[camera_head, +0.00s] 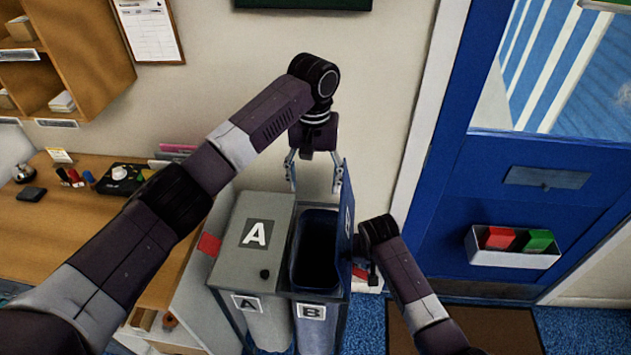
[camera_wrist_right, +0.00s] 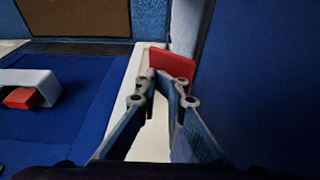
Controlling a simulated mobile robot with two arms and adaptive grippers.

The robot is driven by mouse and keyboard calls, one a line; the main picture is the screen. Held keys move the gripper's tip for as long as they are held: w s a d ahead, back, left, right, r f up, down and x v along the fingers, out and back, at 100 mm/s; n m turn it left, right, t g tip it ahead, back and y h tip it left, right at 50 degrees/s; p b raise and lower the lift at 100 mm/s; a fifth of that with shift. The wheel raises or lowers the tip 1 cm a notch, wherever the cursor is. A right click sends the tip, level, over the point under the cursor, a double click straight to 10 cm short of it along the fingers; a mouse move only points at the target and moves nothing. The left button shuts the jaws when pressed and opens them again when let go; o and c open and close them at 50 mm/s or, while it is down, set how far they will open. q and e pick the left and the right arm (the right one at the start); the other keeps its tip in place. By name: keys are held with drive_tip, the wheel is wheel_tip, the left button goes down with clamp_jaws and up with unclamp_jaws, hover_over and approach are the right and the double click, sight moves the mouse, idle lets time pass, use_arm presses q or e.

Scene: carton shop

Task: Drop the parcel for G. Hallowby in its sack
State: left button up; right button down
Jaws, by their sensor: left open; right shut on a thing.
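The sack stand holds two sacks marked A and B. Sack A is covered by a closed grey lid (camera_head: 255,235) with a black knob. Sack B (camera_head: 318,245) is open and dark inside, and its blue lid (camera_head: 347,215) stands upright on the right. My left gripper (camera_head: 313,185) is open and empty, pointing down behind sack B's opening. The fingertips also show in the right wrist view (camera_wrist_right: 162,80). No addressed parcel can be made out.
A wooden desk (camera_head: 85,225) with stamps and a black device is at the left. A blue door (camera_head: 545,205) carries a white tray (camera_head: 515,258) with red and green blocks. A brown mat (camera_head: 480,330) lies on the blue carpet. A red piece (camera_wrist_right: 172,62) is beyond my right fingertips.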

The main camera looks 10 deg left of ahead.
use_arm(q)
drive_tip(key=shift+f, duration=0.1)
use_arm(e)
drive_tip(key=shift+s+a+f, duration=0.35)
drive_tip(key=shift+s+f, duration=0.25)
drive_tip(key=shift+s, duration=0.15)
drive_tip(key=shift+w+r+g, duration=0.3)
drive_tip(key=shift+r, duration=0.1)
drive_tip(key=shift+w+a+r, duration=0.1)
drive_tip(key=shift+r, duration=0.4)
drive_tip(key=shift+v, duration=0.9)
drive_tip(key=shift+w+d+r, duration=0.15)
drive_tip(key=shift+w+r, duration=0.05)
drive_tip(key=shift+r, duration=0.3)
drive_tip(key=shift+w+d+r, duration=0.1)
drive_tip(key=shift+w+r, duration=0.05)
drive_tip(key=shift+r, duration=0.35)
use_arm(q)
drive_tip(key=shift+w+a+f, duration=0.1)
drive_tip(key=shift+w+a, duration=0.1)
drive_tip(key=shift+w, duration=0.15)
use_arm(e)
drive_tip(key=w+v, duration=0.1)
drive_tip(key=v, duration=0.5)
drive_tip(key=shift+w+r, duration=0.2)
drive_tip(key=shift+r, duration=0.2)
